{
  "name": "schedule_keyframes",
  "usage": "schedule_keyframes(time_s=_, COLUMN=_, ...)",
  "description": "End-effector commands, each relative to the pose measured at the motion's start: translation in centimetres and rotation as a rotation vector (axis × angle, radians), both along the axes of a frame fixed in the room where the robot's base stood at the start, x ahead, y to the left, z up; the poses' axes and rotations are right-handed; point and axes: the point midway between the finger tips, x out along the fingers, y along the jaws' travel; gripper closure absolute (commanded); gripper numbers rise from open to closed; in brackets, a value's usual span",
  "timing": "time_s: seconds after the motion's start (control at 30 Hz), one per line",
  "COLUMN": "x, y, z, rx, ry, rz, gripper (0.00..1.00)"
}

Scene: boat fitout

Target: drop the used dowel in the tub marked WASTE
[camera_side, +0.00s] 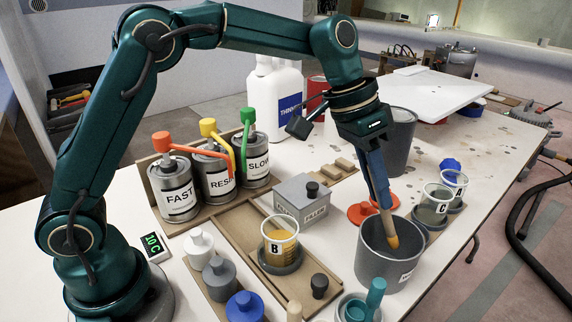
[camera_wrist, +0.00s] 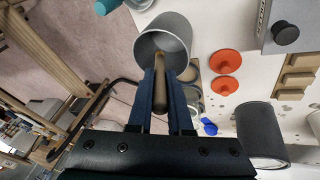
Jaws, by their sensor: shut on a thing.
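My gripper (camera_side: 382,200) points down over the grey tub (camera_side: 382,270) at the front right and is shut on the used dowel (camera_side: 389,237). The dowel hangs tip down, and its amber-coated end shows at the tub's mouth against the inner wall. The tub bears a small label too small to read surely. In the wrist view, the dowel (camera_wrist: 160,92) lies between the two blue fingers, and the tub's rim (camera_wrist: 186,38) opens beyond it. The dowel's upper part is hidden by the fingers in the side view.
Cup B (camera_side: 281,240) with amber liquid stands left of the tub. Cup C (camera_side: 434,205) and another cup stand to its right. Red discs (camera_side: 361,214) lie behind it. A teal-handled pot (camera_side: 372,298) is in front. A taller grey bin (camera_side: 398,140) stands behind.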

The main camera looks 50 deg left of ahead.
Motion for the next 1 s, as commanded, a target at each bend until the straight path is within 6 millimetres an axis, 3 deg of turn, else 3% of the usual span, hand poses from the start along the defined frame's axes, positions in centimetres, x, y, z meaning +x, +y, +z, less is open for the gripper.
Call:
schedule_keyframes(time_s=0.33, x=0.0, y=-0.1, z=-0.2, rx=0.0, ry=0.0, rz=0.0, gripper=1.0)
schedule_keyframes(time_s=0.4, x=0.0, y=-0.1, z=-0.2, rx=0.0, ry=0.0, rz=0.0, gripper=0.63)
schedule_keyframes(time_s=0.43, x=0.0, y=-0.1, z=-0.2, rx=0.0, ry=0.0, rz=0.0, gripper=0.52)
schedule_keyframes(time_s=0.47, x=0.0, y=-0.1, z=-0.2, rx=0.0, ry=0.0, rz=0.0, gripper=0.48)
schedule_keyframes(time_s=0.77, x=0.0, y=0.0, z=-0.1, rx=0.0, ry=-0.001, rz=0.0, gripper=0.48)
schedule_keyframes(time_s=1.0, x=-0.4, y=0.9, z=2.5, rx=0.0, ry=-0.006, rz=0.001, gripper=0.48)
